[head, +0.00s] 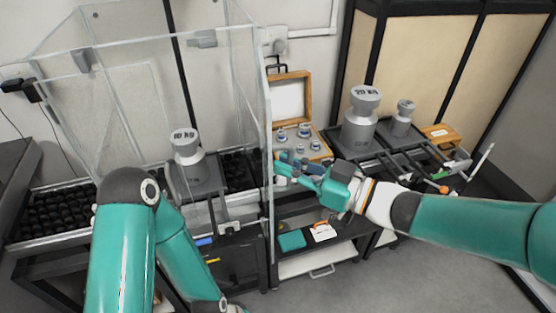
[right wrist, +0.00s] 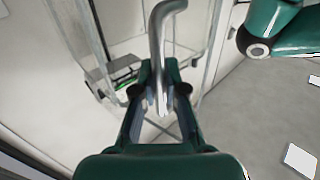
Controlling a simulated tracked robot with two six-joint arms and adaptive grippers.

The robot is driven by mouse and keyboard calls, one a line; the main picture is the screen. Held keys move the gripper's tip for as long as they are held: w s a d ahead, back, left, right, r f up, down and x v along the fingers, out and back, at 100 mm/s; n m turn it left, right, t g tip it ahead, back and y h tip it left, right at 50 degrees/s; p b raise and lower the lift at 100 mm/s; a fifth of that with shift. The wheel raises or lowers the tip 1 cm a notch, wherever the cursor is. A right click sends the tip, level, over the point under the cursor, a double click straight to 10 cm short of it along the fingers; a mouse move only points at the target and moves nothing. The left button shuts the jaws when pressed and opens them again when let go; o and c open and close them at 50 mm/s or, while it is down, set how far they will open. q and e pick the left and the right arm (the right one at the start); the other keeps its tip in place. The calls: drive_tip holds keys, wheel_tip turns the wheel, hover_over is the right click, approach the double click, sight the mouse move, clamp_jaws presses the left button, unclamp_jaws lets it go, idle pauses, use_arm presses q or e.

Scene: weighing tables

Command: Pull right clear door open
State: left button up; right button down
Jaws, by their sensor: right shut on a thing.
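The right clear door (head: 265,110) is a transparent pane with a pale edge at the right side of the clear enclosure. My right gripper (head: 283,170) is at this edge, low on the door. In the right wrist view my right gripper (right wrist: 160,98) is shut on a grey curved metal handle (right wrist: 157,45), whose bent end stands out above the fingers. The handle is hidden by the gripper in the head view. Clear panes with pale edges show behind it in the wrist view. My left arm reaches down to the bottom edge of the head view, and its gripper is out of view.
A 10 kg weight (head: 186,146) stands on a scale inside the enclosure. To the right are an open wooden case (head: 290,98) of small weights, a 20 kg weight (head: 361,120) and a smaller weight (head: 402,118). A low shelf (head: 320,262) is beneath; floor is free at lower right.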

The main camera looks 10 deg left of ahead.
idle(0.3)
drive_tip(key=c, duration=1.2)
unclamp_jaws()
drive_tip(key=shift+s, duration=0.15)
drive_tip(key=shift+d, duration=0.15)
drive_tip(key=v, duration=1.1)
drive_tip(key=shift+d, duration=0.4)
